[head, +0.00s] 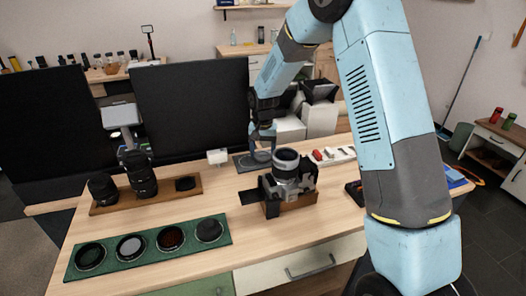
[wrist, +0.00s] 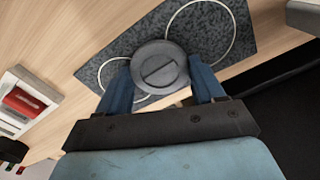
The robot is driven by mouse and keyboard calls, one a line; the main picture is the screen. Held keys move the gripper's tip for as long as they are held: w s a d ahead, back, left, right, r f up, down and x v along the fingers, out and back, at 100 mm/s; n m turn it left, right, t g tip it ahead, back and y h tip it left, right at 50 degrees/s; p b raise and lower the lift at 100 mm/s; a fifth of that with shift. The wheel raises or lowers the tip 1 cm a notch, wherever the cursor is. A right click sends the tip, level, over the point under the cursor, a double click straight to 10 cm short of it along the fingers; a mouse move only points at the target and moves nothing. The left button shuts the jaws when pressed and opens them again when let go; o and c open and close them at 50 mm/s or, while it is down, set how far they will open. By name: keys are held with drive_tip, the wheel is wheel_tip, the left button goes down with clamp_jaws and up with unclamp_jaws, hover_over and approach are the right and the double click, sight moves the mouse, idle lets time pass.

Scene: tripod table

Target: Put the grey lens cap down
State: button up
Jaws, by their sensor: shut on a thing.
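The grey lens cap (wrist: 160,66) is a round disc with a slot across its middle. My gripper (wrist: 161,80) is shut on it, one blue finger at each side. The cap is over a dark speckled mat (wrist: 228,50) with thin white ring outlines, and hides part of them. I cannot tell the gap between cap and mat. In the head view my gripper (head: 262,142) is low over the grey mat (head: 240,164) at the table's back, behind the camera; the cap is hard to make out there.
A silver camera (head: 286,175) stands on a wooden block just in front of my gripper. A white tray (head: 335,157) with red items is to the right. Lenses stand on a wooden board (head: 150,199) at left; a green mat (head: 150,265) holds several round filters. Dark panels stand behind.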

sight(263, 154)
drive_tip(key=shift+f, duration=0.1)
drive_tip(key=o, duration=1.1)
wheel_tip(263, 154, up, 12)
drive_tip(key=s+d+r+t, duration=0.1)
drive_tip(key=s+d+r, duration=0.6)
drive_tip(key=r, duration=0.3)
drive_tip(key=s+d+r+t, duration=0.1)
drive_tip(key=s+d, duration=0.3)
drive_tip(key=s, duration=0.5)
drive_tip(key=s+d+r+n+t, duration=0.1)
drive_tip(key=s+d+r, duration=0.3)
drive_tip(key=s, duration=0.6)
drive_tip(key=s+d+r+t, duration=0.2)
drive_tip(key=s+d, duration=0.4)
drive_tip(key=s, duration=0.3)
drive_tip(key=shift+s+d+r+t, duration=0.15)
drive_tip(key=shift+r+t, duration=0.05)
drive_tip(key=shift+t, duration=0.1)
